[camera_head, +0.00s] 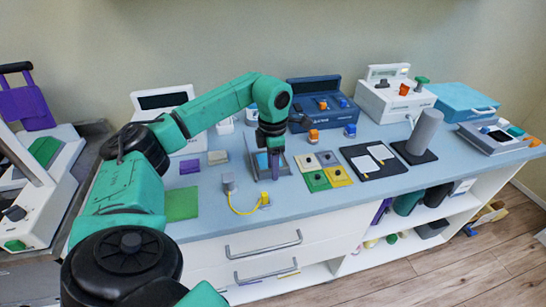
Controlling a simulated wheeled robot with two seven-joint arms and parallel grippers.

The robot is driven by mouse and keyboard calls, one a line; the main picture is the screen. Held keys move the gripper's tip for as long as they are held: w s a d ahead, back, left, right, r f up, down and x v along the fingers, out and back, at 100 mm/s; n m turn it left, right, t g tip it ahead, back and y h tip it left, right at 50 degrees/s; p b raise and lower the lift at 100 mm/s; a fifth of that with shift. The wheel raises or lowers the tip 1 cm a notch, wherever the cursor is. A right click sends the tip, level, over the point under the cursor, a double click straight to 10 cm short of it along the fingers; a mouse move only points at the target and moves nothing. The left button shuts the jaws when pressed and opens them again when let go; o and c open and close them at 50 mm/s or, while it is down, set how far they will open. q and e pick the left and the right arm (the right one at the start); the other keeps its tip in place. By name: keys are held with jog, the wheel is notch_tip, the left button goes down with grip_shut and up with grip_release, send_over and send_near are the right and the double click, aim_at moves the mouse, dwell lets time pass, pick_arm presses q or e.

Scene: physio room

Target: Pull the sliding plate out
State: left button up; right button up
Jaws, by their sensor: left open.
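My left arm reaches in from the left and bends down over the blue-grey counter (225,180). My left gripper (274,165) points down over a small grey unit (287,167) with a blue plate (262,160), which looks like the sliding plate. The gripper is open; its narrow fingers and the arm hide part of the plate. A purple upright piece shows at the fingertips; I cannot tell whether it is a finger or a handle, or whether anything is touched. My right gripper is not in view.
Right of the unit lie small coloured plates (338,176) and a black tray (372,160). A grey cylinder (424,132) stands beyond. A yellow cable (245,210) and a green mat (181,204) lie to the left. Dark and white devices (322,105) line the back.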

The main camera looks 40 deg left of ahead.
pick_arm(q)
notch_tip(320, 180, up, 7)
jog(key=shift+r, duration=0.15)
notch_tip(320, 180, up, 7)
jog(key=p, duration=0.3)
jog(key=shift+r, duration=0.15)
